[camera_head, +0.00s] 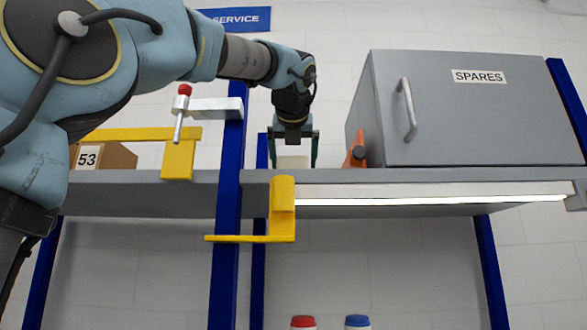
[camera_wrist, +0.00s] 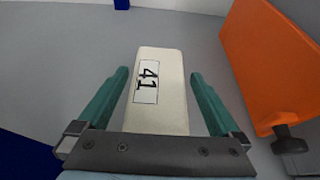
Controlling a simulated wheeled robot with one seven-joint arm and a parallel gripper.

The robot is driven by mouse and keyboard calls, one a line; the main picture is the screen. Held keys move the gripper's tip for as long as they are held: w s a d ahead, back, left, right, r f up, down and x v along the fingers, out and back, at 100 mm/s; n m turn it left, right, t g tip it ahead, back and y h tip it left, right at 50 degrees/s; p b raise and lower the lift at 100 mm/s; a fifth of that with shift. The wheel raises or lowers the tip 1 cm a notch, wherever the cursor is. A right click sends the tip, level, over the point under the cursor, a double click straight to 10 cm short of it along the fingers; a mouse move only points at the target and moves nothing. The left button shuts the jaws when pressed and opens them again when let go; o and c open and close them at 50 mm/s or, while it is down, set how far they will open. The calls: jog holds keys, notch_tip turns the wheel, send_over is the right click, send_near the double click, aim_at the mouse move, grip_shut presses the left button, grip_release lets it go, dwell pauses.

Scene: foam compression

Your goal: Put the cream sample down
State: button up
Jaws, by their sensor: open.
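The cream sample (camera_wrist: 170,98), a block with a label reading 41, sits on the grey shelf surface between my gripper's fingers in the wrist view. In the head view its top part shows as a pale block (camera_head: 292,162) just above the shelf edge, its lower part hidden by that edge. My gripper (camera_wrist: 158,82) is open, with a teal finger on each side of the sample and a gap visible on both sides. In the head view my gripper (camera_head: 293,160) points down at the shelf (camera_head: 340,176).
An orange object (camera_wrist: 275,65) with a dark knob stands close to the right of my gripper; it also shows in the head view (camera_head: 356,152). A grey SPARES cabinet (camera_head: 470,110) stands farther right. A blue post (camera_head: 229,220) and yellow brackets (camera_head: 282,205) are at the left.

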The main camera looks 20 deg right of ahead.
jog(key=b+v, duration=0.1)
jog(key=v, duration=0.8)
jog(key=shift+s+a+r, duration=0.1)
jog(key=shift+s+a, duration=0.1)
jog(key=shift+s, duration=0.1)
